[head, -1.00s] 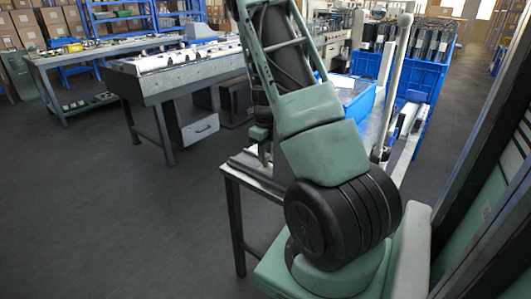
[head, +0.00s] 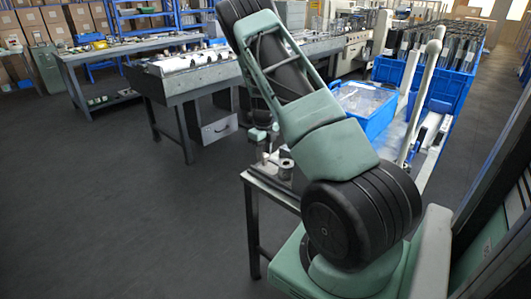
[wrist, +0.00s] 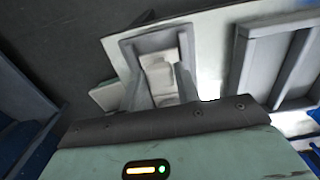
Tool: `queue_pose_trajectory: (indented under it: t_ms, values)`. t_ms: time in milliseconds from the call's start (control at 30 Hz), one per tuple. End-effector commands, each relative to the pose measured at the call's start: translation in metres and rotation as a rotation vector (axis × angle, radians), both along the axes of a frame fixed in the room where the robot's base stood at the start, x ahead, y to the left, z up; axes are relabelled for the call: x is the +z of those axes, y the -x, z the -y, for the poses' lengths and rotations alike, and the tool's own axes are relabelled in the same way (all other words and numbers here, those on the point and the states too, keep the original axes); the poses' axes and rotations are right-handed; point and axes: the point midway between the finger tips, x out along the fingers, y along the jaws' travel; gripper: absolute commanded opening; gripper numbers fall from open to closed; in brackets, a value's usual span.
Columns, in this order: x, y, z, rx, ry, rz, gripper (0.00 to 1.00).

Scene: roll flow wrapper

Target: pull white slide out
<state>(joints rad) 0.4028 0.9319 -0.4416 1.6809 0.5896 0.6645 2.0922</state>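I cannot single out the white slide with certainty. In the head view, a pale slanted rail-like part (head: 432,127) lies at the right, beside the blue crates. In the wrist view, a whitish stepped piece (wrist: 160,78) sits inside a grey frame (wrist: 127,60). My gripper (head: 264,155) appears small and partly behind my arm in the head view, near the left corner of a small metal table (head: 268,186).
A short metal cylinder (head: 286,169) stands on the small table. A blue crate (head: 380,122) and a larger blue crate (head: 450,90) stand behind. A grey bench (head: 190,80) is at the back left. The floor (head: 110,220) at left is clear.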

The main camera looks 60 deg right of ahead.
Motion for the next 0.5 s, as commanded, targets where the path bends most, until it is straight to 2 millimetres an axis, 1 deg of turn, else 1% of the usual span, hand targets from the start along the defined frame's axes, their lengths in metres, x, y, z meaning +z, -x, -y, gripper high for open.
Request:
queue_pose_trajectory:
  t_ms: [33, 67, 367, 500]
  values:
    - [0.002, -0.004, 0.0, 0.004, 0.005, 0.008, 0.46]
    - [0.002, -0.004, 0.0, 0.004, 0.005, 0.007, 0.51]
    - [0.002, -0.001, 0.0, 0.002, 0.001, 0.002, 0.51]
    - [0.014, -0.002, 0.0, 0.003, 0.002, 0.003, 0.51]
